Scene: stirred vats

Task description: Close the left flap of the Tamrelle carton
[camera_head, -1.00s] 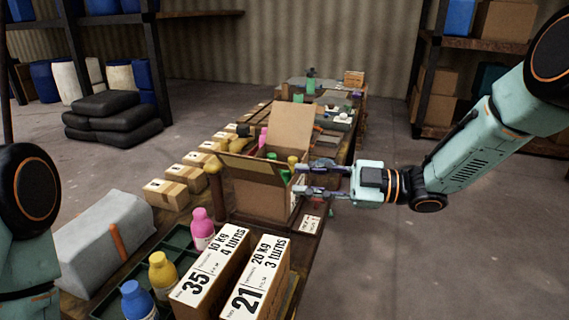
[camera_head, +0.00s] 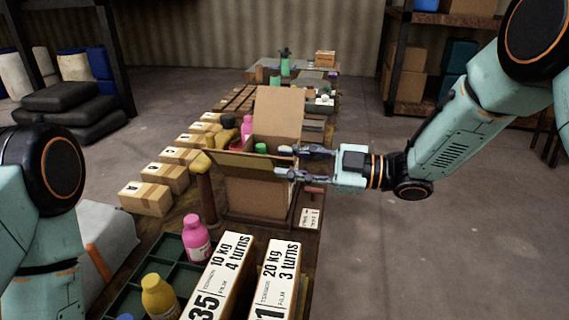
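An open cardboard carton (camera_head: 255,200) stands at the middle of the bench with bottles inside; no name is readable on it. Its tall rear flap (camera_head: 279,115) stands up. Another flap (camera_head: 238,164) sticks out along the near left side, seen almost edge-on. My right gripper (camera_head: 284,162) reaches in from the right, its two fingers spread apart and nothing between them. The fingertips overlap the carton's right side in the picture; I cannot tell if they touch it. My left arm (camera_head: 40,215) shows at the left edge, but its gripper is out of view.
A green tray (camera_head: 128,303) with a pink bottle (camera_head: 196,238) and a yellow bottle (camera_head: 158,297) lies in front. Several small boxes (camera_head: 146,198) line the left. Floor at right is clear.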

